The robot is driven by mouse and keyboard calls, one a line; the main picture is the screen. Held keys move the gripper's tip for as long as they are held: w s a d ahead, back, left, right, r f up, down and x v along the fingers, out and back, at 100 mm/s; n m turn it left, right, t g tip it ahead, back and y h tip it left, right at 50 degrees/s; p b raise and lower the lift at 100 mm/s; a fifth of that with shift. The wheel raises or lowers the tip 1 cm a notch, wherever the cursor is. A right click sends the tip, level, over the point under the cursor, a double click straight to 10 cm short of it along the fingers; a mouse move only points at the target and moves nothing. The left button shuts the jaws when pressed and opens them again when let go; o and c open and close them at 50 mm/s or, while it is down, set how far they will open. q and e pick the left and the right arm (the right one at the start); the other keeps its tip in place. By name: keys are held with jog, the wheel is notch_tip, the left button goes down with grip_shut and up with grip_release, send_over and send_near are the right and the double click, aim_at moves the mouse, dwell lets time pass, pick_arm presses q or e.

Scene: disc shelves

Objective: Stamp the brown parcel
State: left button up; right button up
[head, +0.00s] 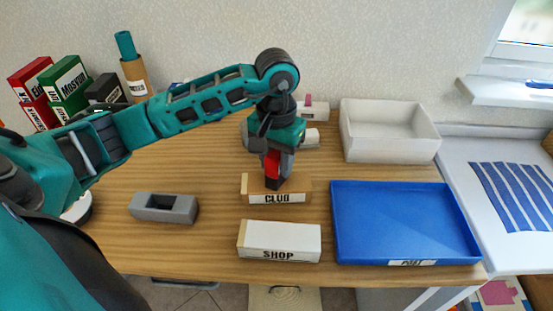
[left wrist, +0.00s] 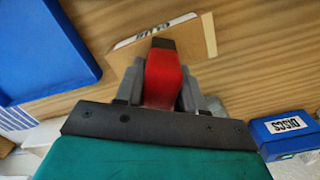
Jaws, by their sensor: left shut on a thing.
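The brown parcel (head: 303,187), labelled CLUB, lies in the middle of the table; it also shows in the left wrist view (left wrist: 208,36). My left gripper (head: 277,163) is shut on a red stamp (head: 271,165) with a black base. The stamp points down over the top of the brown parcel; I cannot tell whether its base touches. In the left wrist view the red stamp (left wrist: 162,78) sits between the grey fingers, its black end overlapping the parcel. My right gripper is not in view.
A white parcel labelled SHOP (head: 279,235) lies in front. A blue tray (head: 400,255) is to the right, a white bin (head: 390,150) behind it. A grey slotted block (head: 150,213) stands left, its slot empty. Boxes (head: 68,82) stand back left; a blue DISCS box (left wrist: 285,130) shows too.

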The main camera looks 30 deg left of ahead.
aim_at(276, 152)
pick_arm(q)
jog(key=shift+s+f, duration=0.1)
jog(key=shift+f, duration=0.05)
jog(key=shift+r+p, duration=1.3)
jog(key=shift+r, duration=1.15)
jog(key=shift+r+p, duration=0.45)
jog(key=shift+r, duration=0.7)
